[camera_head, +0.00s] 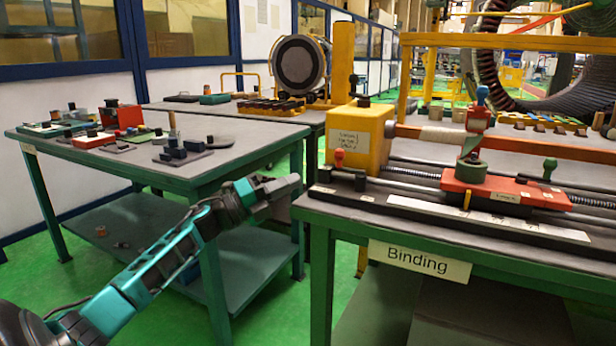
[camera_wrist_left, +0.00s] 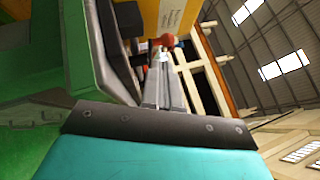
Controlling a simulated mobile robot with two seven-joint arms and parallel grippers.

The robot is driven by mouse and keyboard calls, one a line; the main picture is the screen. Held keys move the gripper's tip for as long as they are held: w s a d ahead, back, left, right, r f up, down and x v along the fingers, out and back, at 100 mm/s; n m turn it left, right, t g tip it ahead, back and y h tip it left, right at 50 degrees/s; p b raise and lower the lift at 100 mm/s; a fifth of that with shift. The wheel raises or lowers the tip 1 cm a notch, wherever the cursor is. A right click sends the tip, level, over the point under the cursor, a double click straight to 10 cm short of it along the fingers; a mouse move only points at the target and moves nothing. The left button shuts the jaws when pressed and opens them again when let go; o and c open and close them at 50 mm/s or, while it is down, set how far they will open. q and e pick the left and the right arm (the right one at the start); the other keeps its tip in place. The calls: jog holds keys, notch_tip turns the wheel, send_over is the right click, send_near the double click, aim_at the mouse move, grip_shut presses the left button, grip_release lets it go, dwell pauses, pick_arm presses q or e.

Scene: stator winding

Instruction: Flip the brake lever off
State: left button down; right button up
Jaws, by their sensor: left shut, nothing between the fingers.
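A small lever with a red knob (camera_head: 339,158) stands upright at the front foot of the yellow headstock box (camera_head: 357,140) on the Binding bench. It looks like the brake lever, though no label on it can be read. The red knob also shows beyond my fingers in the left wrist view (camera_wrist_left: 168,41). My left gripper (camera_head: 297,182) is shut and empty, left of the lever and apart from it, by the bench's left end. In the left wrist view its closed fingers (camera_wrist_left: 165,85) point towards the knob. My right gripper is not in view.
The Binding bench's top edge (camera_head: 330,208) lies just right of my left gripper. A red carriage (camera_head: 505,190) with a blue-knobbed handle (camera_head: 480,112) sits on the rails. A green table (camera_head: 255,140) with small parts stands to the left. Open floor lies between.

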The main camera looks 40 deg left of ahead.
pick_arm(q)
jog(key=s+a, duration=0.1)
jog(key=s+a+f, duration=0.1)
jog(key=s+a, duration=0.1)
jog(key=shift+s, duration=0.15)
dwell(0.6)
